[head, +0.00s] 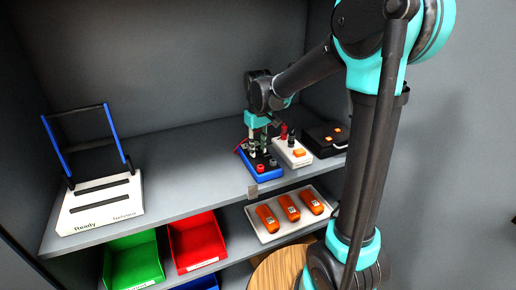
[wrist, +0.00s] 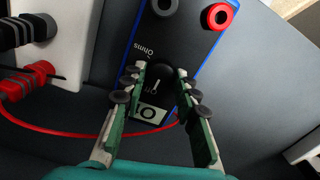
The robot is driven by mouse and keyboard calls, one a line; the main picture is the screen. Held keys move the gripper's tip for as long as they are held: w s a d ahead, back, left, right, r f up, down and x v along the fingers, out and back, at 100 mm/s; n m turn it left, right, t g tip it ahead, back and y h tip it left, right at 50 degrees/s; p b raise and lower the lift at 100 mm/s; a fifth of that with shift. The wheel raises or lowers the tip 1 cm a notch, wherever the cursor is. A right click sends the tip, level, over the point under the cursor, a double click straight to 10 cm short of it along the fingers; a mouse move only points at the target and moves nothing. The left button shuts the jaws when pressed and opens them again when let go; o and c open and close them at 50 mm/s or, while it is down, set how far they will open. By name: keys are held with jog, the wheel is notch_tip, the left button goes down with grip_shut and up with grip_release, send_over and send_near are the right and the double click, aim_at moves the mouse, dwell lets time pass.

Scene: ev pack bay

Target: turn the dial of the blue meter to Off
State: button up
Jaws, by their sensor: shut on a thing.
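The blue meter (head: 262,172) lies on the upper shelf in the head view. In the wrist view the meter (wrist: 125,48) shows a dark face with the word Ohms, a red socket (wrist: 219,16) and a grey socket (wrist: 164,6). My gripper (wrist: 152,72) is shut on the dial, one finger on each side. In the head view my gripper (head: 259,146) reaches down over the meter and hides the dial.
A white unit (head: 292,153) with plugs and a black case (head: 325,139) stand close right of the meter. A red lead (wrist: 65,127) runs past the meter. A white rack (head: 99,204) stands at left. Bins and a tray (head: 264,236) are below. The shelf between rack and meter is clear.

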aim_at(258, 151)
dwell(0.3)
jog(key=o, duration=1.2)
jog(key=shift+c, duration=0.2)
notch_tip(258, 151, up, 12)
